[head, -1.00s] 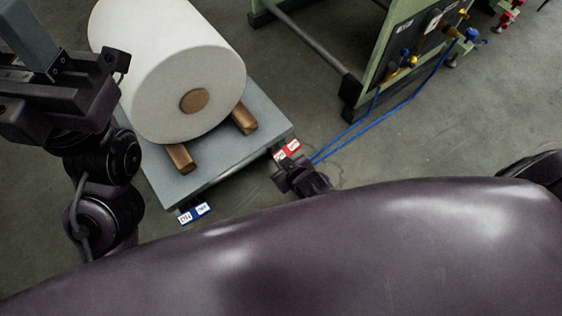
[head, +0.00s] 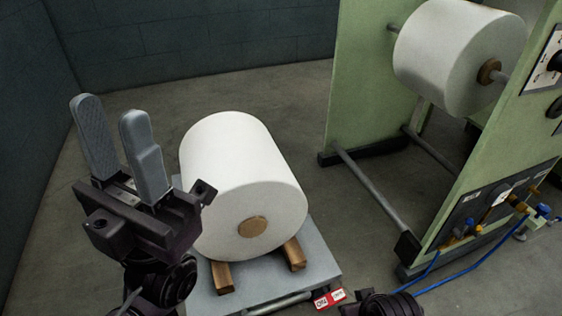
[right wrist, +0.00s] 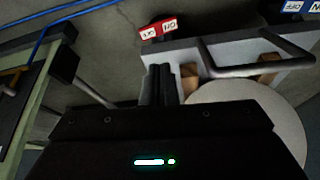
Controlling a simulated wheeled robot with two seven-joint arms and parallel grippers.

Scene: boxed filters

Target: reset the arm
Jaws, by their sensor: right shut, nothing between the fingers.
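My left gripper (head: 113,112) stands up at the left of the head view, its two grey fingers apart with nothing between them. It is in front of and left of the white roll on the cart. My right gripper (right wrist: 160,84) shows in the right wrist view with its dark fingers together and empty. Its fingers point toward a red and white labelled pedal (right wrist: 158,28) at the cart's edge, and I cannot tell whether they touch it. In the head view only a dark part of my right arm shows at the bottom edge.
A large white roll (head: 240,180) lies on wooden blocks on a grey cart (head: 320,262). A green machine frame (head: 375,90) at right holds another white roll (head: 450,60). Blue hoses (head: 455,273) run low beside it. Dark walls (head: 190,35) stand behind. Floor between cart and frame is clear.

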